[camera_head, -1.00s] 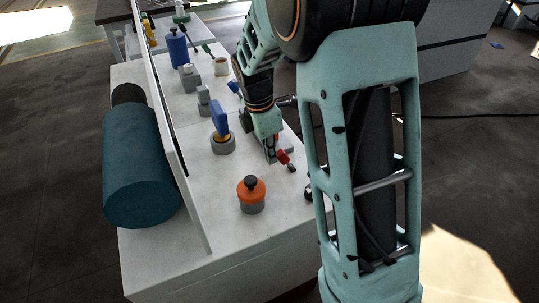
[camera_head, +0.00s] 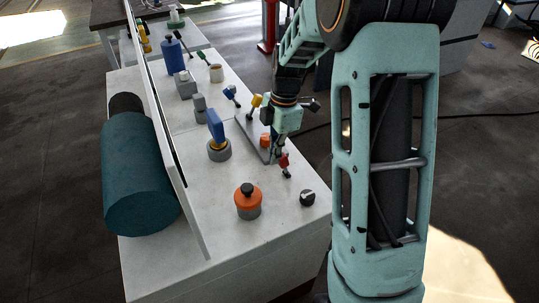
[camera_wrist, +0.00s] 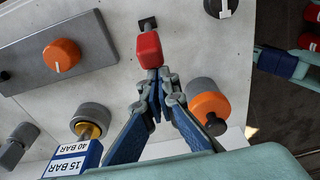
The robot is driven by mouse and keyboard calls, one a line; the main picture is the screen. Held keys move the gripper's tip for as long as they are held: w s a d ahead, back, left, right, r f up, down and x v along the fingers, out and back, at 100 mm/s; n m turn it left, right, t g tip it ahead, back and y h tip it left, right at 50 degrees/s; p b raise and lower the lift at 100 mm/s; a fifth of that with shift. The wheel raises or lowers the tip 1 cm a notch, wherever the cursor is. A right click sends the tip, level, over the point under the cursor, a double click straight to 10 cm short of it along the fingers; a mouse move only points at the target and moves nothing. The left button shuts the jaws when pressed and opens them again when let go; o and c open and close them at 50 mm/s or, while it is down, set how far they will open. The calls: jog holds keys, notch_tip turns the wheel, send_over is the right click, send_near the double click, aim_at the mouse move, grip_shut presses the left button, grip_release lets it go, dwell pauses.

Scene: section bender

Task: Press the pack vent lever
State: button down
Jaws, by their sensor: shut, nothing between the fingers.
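A lever with a red grip (camera_head: 284,160) stands near the right edge of the white console. The red grip also shows at the top middle of the wrist view (camera_wrist: 149,49), with a dark slot plate behind it. No label shows which lever is the pack vent lever. My gripper (camera_head: 279,149) is shut and empty, right beside the red grip. In the wrist view my fingertips (camera_wrist: 157,78) point at the red grip's near end. I cannot tell whether they touch it.
An orange knob (camera_head: 248,200) and a black knob (camera_head: 307,198) stand nearby. A blue-handled valve (camera_head: 216,130) is to the left. Yellow (camera_head: 255,102) and blue (camera_head: 230,92) levers stand behind. A teal cylinder (camera_head: 140,175) lies beyond the upright panel.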

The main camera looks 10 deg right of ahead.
aim_at(284, 156)
jog(key=d+y, duration=0.2)
jog(key=w+d+y+p, duration=0.1)
jog(key=d, duration=0.1)
jog(key=shift+r+g, duration=0.35)
jog(key=shift+g, duration=0.05)
jog(key=shift+w+d+f+g+y+b, duration=0.1)
jog(key=shift+w+d+g+y+b, duration=0.1)
jog(key=shift+d+y, duration=0.5)
jog(key=shift+w+d+f+g+y+b, duration=0.1)
jog(key=shift+w+d+g+y+b, duration=0.05)
jog(key=shift+d+y, duration=0.55)
jog(key=shift+w+d+f+g+y+b, duration=0.1)
jog(key=shift+w+d+g+y+b, duration=0.1)
jog(key=shift+d+y, duration=0.5)
jog(key=shift+d, duration=0.3)
